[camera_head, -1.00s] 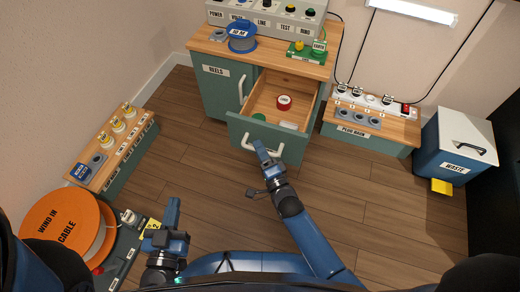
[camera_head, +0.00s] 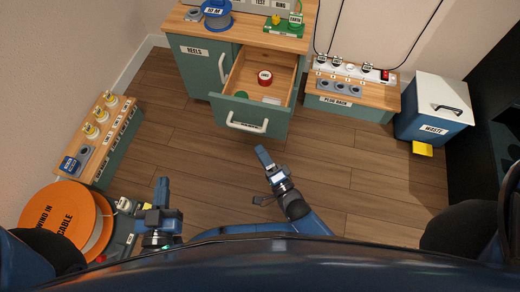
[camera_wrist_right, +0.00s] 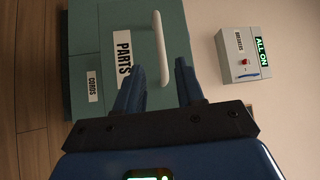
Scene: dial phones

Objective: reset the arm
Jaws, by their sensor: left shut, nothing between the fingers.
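My right gripper (camera_head: 263,152) stands in front of the open drawer (camera_head: 228,107). In the head view its fingertips are clear of the white drawer handle (camera_head: 247,125). In the right wrist view the two fingers (camera_wrist_right: 160,84) are apart with nothing between them. Behind them is a teal front marked PARTS with a white bar handle (camera_wrist_right: 162,48). My left gripper (camera_head: 162,190) is shut and empty at the lower left, near the orange cable reel (camera_head: 62,213).
The drawer holds a red roll (camera_head: 265,78) and a green item (camera_head: 241,94). A plug rack (camera_head: 350,104) and a blue waste bin (camera_head: 435,107) stand at the right. A wooden bench (camera_head: 100,130) stands at the left. The middle floor is clear.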

